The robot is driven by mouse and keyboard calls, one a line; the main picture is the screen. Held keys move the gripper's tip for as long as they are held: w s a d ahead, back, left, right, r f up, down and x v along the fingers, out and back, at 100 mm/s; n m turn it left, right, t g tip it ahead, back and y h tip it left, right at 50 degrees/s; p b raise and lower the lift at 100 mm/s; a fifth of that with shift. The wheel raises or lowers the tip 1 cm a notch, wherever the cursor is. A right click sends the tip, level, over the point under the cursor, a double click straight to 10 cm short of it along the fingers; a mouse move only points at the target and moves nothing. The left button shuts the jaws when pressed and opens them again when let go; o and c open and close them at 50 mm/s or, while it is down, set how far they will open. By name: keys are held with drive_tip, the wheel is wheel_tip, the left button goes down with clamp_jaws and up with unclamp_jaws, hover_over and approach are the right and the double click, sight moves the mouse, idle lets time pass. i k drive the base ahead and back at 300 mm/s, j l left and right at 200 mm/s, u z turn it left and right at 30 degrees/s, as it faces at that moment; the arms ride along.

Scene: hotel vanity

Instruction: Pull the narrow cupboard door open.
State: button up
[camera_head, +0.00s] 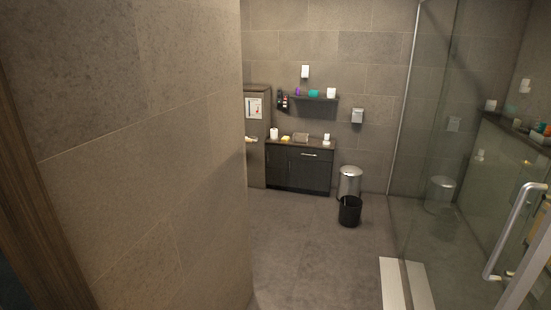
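A dark low cabinet (311,172) stands against the back wall, far from me. Its front has a narrow door (278,166) on the left and a wider front with a pale bar handle near its top on the right. A tall, narrow brown cupboard (256,160) stands left of it, partly hidden by the near wall; a notice is on its upper front. The fronts look shut. I cannot tell which is the task's narrow cupboard. My gripper is not in view.
A near stone wall (150,150) fills the left. A steel bin (349,182) and a black basket (349,212) stand right of the cabinet. A glass shower panel (430,130) and door handle (513,232) are at right. The middle floor (293,243) is clear.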

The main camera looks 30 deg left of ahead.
sight(276, 154)
drive_tip(key=i+j, duration=1)
drive_tip(key=i, duration=0.2)
drive_tip(key=i+j, duration=0.35)
drive_tip(key=i, duration=0.2)
drive_tip(key=i+j, duration=0.4)
drive_tip(key=i, duration=0.2)
drive_tip(key=i+j, duration=0.35)
drive_tip(key=i, duration=0.2)
drive_tip(key=i+j, duration=0.35)
drive_tip(key=i, duration=0.2)
drive_tip(key=i+j, duration=0.35)
drive_tip(key=i, duration=0.2)
drive_tip(key=i+j, duration=0.4)
drive_tip(key=i, duration=0.2)
drive_tip(key=i+j, duration=0.15)
drive_tip(key=j, duration=0.25)
drive_tip(key=i+j, duration=0.1)
drive_tip(key=j, duration=0.35)
drive_tip(key=i+j, duration=0.15)
drive_tip(key=j, duration=0.25)
drive_tip(key=i+j, duration=0.15)
drive_tip(key=j, duration=0.3)
drive_tip(key=i+j, duration=0.1)
drive_tip(key=j, duration=0.3)
drive_tip(key=i+j, duration=0.15)
drive_tip(key=j, duration=0.3)
